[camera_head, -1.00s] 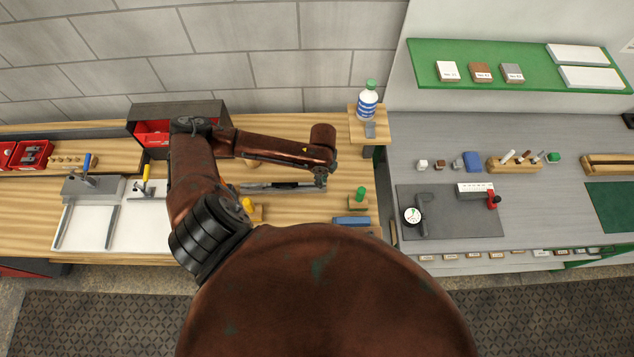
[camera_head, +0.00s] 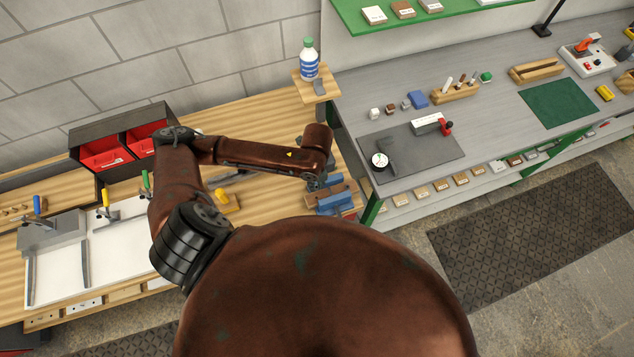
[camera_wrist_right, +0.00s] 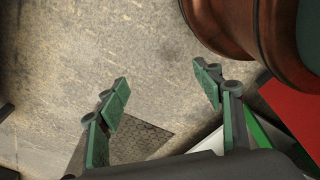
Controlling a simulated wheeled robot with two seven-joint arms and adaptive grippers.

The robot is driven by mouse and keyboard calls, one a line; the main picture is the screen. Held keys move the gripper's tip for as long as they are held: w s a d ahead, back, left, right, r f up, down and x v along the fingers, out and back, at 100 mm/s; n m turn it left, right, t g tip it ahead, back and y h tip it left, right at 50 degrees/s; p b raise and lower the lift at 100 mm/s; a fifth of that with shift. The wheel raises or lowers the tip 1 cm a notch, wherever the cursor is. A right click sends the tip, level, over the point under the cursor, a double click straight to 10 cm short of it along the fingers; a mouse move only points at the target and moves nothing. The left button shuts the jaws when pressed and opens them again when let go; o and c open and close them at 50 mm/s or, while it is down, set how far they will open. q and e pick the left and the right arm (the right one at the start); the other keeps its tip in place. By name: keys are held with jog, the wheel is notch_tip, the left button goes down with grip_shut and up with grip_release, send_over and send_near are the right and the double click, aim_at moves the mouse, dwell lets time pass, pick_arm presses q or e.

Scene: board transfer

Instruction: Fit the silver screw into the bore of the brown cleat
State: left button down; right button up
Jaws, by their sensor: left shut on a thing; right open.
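A wooden rack (camera_head: 455,95) on the grey bench holds upright white, brown and grey pegs. The grey peg (camera_head: 473,78) at its right end looks like the silver screw, though it is small. A small brown block (camera_head: 391,110) left of the rack, between a white and a grey one, looks like the brown cleat; its bore cannot be made out. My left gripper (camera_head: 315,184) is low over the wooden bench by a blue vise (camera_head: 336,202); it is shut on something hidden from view. My right gripper (camera_wrist_right: 164,82) is open and empty above the floor.
A bottle (camera_head: 309,60) stands on a small wooden ledge between the benches. A dark mat with a gauge (camera_head: 380,160) lies at the grey bench's front. Red bins (camera_head: 105,152) are at the left. A green shelf (camera_head: 430,18) hangs above the grey bench.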

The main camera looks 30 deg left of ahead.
pick_arm(q)
jog(key=shift+s+r, duration=0.1)
jog(key=shift+f+p, duration=0.3)
jog(key=shift+f, duration=0.4)
jog(key=shift+f+b, duration=0.6)
jog(key=shift+f, duration=0.25)
notch_tip(320, 180, down, 2)
jog(key=shift+f+b, duration=0.1)
jog(key=shift+b, duration=0.4)
jog(key=shift+f, duration=0.3)
pick_arm(e)
jog(key=shift+s+f, duration=1)
jog(key=shift+s, duration=0.15)
